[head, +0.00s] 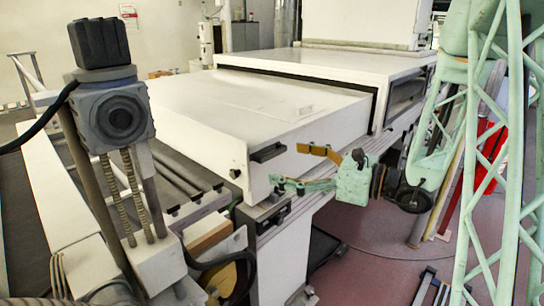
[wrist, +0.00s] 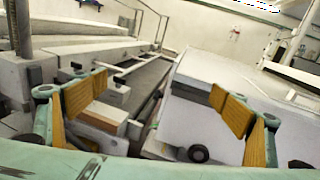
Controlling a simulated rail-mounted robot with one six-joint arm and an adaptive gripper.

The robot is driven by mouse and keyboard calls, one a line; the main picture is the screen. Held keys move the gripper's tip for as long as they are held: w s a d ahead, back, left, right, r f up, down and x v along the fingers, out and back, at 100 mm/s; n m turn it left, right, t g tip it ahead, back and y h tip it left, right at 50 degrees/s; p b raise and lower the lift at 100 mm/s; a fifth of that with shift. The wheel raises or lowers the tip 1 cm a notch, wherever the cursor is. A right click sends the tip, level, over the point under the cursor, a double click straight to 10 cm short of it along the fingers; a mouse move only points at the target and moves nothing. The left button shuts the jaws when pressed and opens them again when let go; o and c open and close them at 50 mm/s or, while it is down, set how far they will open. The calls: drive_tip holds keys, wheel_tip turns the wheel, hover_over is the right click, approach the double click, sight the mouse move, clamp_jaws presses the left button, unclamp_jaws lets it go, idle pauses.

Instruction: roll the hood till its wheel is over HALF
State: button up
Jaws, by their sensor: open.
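A low white hood (head: 250,105) sits on the long machine bed in the head view, its far end against a taller white housing. A dark bar handle (head: 267,152) is on its front face. The hood also fills the right of the wrist view (wrist: 205,125), with a dark round wheel (wrist: 198,154) at its lower edge. My gripper (head: 287,166) is open and empty, in front of the hood's face near the handle. Its yellow-padded fingers stand wide apart in the wrist view (wrist: 158,90). I cannot make out a HALF mark.
The taller white housing (head: 330,64) stands behind the hood. Bare slotted bed (head: 180,180) lies left of the hood. A grey motor unit (head: 115,110) on a post rises at the left front. Open red floor (head: 370,245) lies at the right.

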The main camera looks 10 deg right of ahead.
sight(275, 153)
drive_tip(key=w+d+f+m+t+h, duration=0.2)
drive_tip(key=w+d+f+m+t, duration=0.1)
drive_tip(key=d, duration=0.4)
drive_tip(key=shift+w+d+f+m, duration=0.2)
drive_tip(key=shift+w+f+m, duration=0.25)
drive_tip(key=shift+f, duration=0.3)
drive_tip(key=shift+w+a+b, duration=0.15)
drive_tip(key=shift+b, duration=0.15)
drive_tip(key=shift+b+x, duration=0.9)
drive_tip(key=shift+x, duration=5.85)
drive_tip(key=shift+w+f, duration=0.1)
drive_tip(key=shift+f, duration=0.05)
drive_tip(key=shift+c, duration=0.3)
drive_tip(key=c, duration=1.1)
